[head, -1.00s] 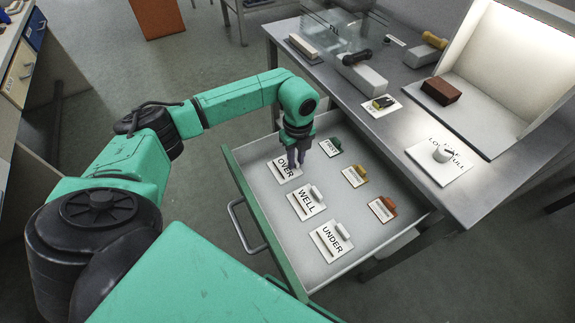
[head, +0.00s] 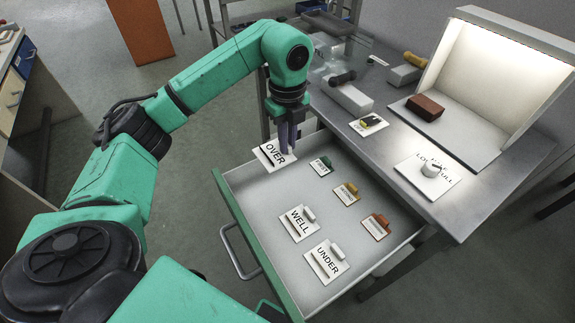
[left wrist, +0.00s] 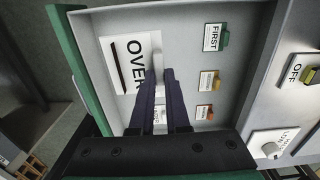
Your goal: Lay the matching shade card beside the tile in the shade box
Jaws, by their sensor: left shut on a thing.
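My left gripper (head: 288,148) is shut on the pale tab of the white OVER card (head: 268,154) and holds it raised over the drawer's far left corner. In the left wrist view the gripper (left wrist: 160,76) is at the card's edge, and the OVER card (left wrist: 122,66) shows a dark strip beside its lettering. The WELL card (head: 296,225) and UNDER card (head: 322,266) lie flat in the drawer (head: 262,203). The reddish-brown brick tile (head: 427,106) sits inside the lit shade box (head: 480,75). My right gripper is not in view.
Small cards with green (head: 325,162), yellow (head: 350,190) and orange-red (head: 380,220) tabs lie right of the larger ones. On the bench are an OFF switch plate (head: 369,124) and a knob plate (head: 425,178). The box floor beside the tile is clear.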

